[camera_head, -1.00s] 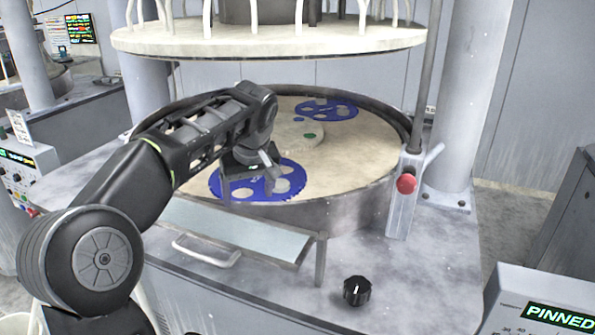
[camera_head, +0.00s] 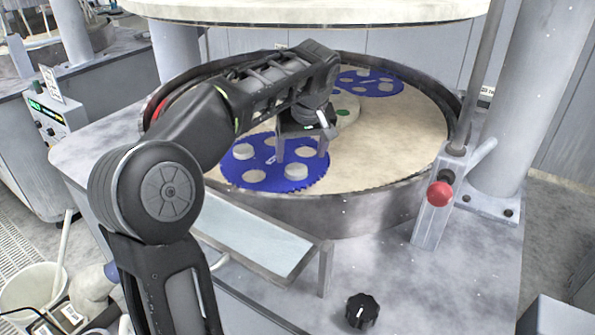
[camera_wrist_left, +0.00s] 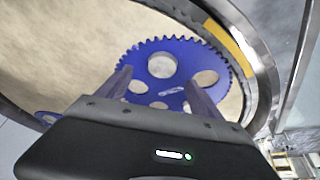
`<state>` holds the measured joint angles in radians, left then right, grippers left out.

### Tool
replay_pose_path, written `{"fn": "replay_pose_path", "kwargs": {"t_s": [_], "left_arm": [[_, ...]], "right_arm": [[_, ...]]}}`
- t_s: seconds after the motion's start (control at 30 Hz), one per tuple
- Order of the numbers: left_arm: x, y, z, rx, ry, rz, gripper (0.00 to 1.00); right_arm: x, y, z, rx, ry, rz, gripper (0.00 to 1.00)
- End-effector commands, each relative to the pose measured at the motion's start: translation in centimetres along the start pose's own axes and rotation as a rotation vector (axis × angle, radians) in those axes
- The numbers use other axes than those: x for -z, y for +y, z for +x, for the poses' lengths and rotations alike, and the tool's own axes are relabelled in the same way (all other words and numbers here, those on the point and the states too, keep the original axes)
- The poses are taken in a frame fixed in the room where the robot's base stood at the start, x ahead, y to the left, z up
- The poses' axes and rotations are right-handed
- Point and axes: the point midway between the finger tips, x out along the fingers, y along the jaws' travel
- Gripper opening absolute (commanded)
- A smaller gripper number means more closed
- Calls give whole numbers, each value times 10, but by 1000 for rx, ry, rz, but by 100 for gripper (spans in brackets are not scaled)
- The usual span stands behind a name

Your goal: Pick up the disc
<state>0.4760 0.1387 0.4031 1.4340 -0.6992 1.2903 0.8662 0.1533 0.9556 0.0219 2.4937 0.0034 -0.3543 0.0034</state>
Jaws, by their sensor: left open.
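A blue toothed carrier (camera_head: 275,183) with several round holes lies on the beige platen (camera_head: 385,150). It also shows in the wrist view (camera_wrist_left: 220,66). A grey disc (camera_head: 242,152) sits at the carrier's left side in the head view. In the wrist view, a grey round disc (camera_wrist_left: 162,66) shows in a hole at the carrier's far side, beyond my fingertips. My left gripper (camera_head: 300,156) points down over the carrier's right part, open. In the wrist view its fingers (camera_wrist_left: 158,80) are spread with nothing between them. My right gripper is not in view.
A second blue carrier (camera_head: 372,84) lies at the platen's back. A dark rim (camera_head: 330,212) rings the platen. A pale upper plate (camera_head: 320,10) hangs above. A red button (camera_head: 439,194) stands at right, a black knob (camera_head: 361,310) in front, and a glassy shelf (camera_head: 255,240) before the rim.

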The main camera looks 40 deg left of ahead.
Motion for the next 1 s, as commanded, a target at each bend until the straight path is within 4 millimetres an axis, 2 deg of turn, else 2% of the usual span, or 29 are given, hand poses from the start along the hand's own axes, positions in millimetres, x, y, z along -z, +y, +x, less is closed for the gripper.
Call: {"fn": "replay_pose_path", "kwargs": {"t_s": [0.13,0.47,0.57,0.8,1.0], "left_arm": [[0,0,13,0,0,0,76],[0,-1,16,1,-1,0,76],[0,-2,24,3,-3,-1,76],[0,-4,58,2,-2,0,76],[0,-4,67,0,-2,-1,76]], "right_arm": [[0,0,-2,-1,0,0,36],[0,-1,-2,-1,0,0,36],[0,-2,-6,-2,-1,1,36],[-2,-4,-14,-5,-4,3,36],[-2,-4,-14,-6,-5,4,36]]}}
